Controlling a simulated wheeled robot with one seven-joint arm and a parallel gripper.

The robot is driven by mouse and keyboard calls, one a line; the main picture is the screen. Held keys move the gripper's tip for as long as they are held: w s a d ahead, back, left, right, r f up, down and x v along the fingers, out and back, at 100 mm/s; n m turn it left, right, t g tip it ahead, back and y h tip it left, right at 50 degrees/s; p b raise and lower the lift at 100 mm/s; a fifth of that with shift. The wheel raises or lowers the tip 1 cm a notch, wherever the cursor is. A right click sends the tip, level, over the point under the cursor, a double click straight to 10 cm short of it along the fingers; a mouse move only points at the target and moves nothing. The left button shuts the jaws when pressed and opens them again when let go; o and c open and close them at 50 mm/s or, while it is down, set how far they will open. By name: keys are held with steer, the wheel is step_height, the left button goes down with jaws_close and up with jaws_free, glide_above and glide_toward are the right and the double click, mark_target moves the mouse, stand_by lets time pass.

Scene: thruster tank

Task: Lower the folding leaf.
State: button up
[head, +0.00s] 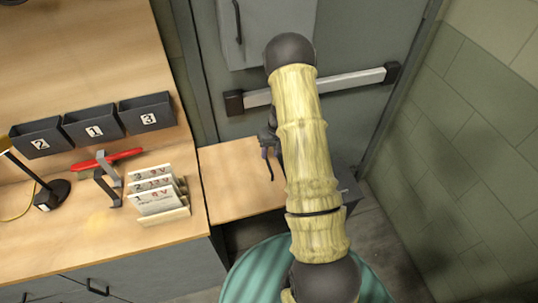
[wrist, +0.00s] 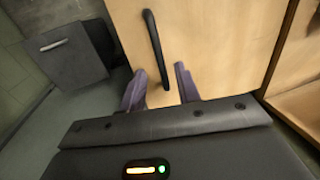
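The folding leaf (head: 230,185) is a light wood panel beside the right end of the wooden bench. It looks raised and about level in the head view. In the wrist view the leaf (wrist: 215,50) fills the middle and carries a black bar handle (wrist: 153,35). My gripper (wrist: 159,69) is open, its two purple fingers on either side of the handle's lower part. I cannot tell whether they touch it. In the head view my gripper (head: 268,150) is at the leaf's right edge, partly hidden by my arm.
The bench (head: 90,235) at left holds numbered bins (head: 95,125), a red-handled tool (head: 105,160), a card rack (head: 160,195) and a lamp (head: 50,193). A grey door with a push bar (head: 345,85) stands behind. A dark box (head: 347,188) is right of the leaf.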

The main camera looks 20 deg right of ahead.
mark_target(269, 157)
steer(key=shift+a+f, duration=0.15)
steer(key=shift+f, duration=0.65)
steer(key=shift+a+f, duration=0.15)
steer(key=shift+f, duration=0.6)
steer(key=shift+c, duration=0.2)
jaws_close()
steer(key=shift+w, duration=0.1)
